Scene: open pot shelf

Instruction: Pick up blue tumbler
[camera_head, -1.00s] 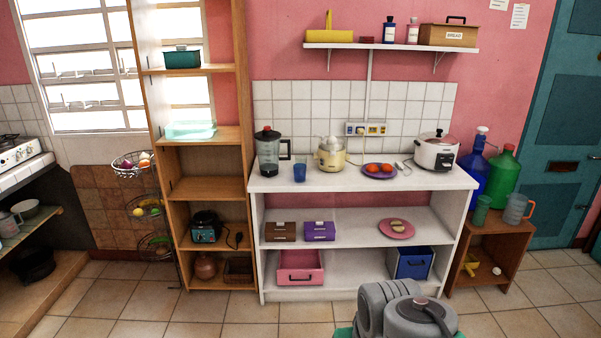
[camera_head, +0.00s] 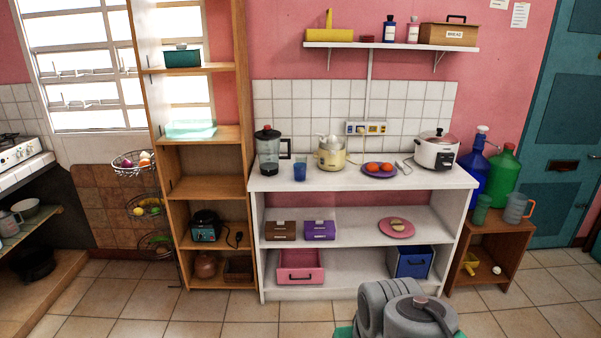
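The blue tumbler (camera_head: 300,173) is a small translucent blue cup. It stands upright on the top of the white shelf unit (camera_head: 350,183), near its left front edge. A blender (camera_head: 268,155) stands close to its left and a yellow juicer (camera_head: 331,155) to its right. Part of my own grey arm shows at the bottom of the view, well below and to the right of the tumbler. My gripper's fingers do not show.
A purple plate (camera_head: 368,175) with red fruit and a rice cooker (camera_head: 436,153) stand further right on the same top. A tall wooden shelf (camera_head: 212,187) rises at the left. Tiled floor (camera_head: 270,326) is clear in front.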

